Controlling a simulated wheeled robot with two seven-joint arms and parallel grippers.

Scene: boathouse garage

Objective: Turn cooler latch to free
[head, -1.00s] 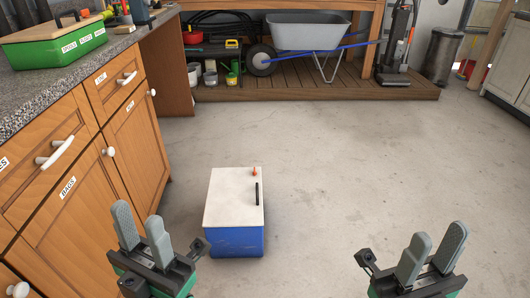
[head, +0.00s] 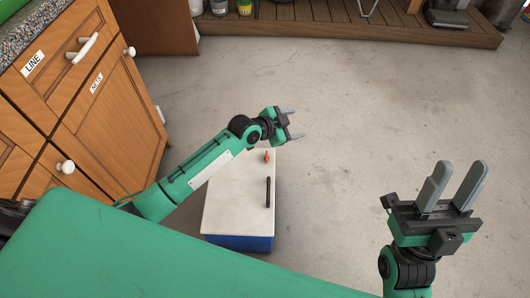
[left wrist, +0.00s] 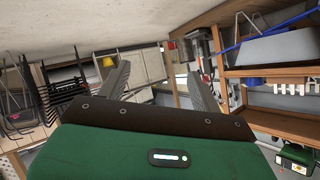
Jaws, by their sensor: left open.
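The cooler (head: 236,205) stands on the floor, with a white lid and a blue body. An orange latch (head: 267,156) sits near the far right corner of its lid, and a black handle (head: 268,192) lies on the lid's right side. My left gripper (head: 294,124) is open and empty, above and just beyond the cooler's far edge, close to the latch but apart from it. The left wrist view shows its two spread fingers (left wrist: 160,88) and no cooler. My right gripper (head: 456,184) is open and empty, well right of the cooler.
Wooden cabinets with white knobs (head: 85,95) stand at the left. A wooden deck (head: 330,32) runs along the back with small pots (head: 218,7) on it. The concrete floor right of the cooler is clear.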

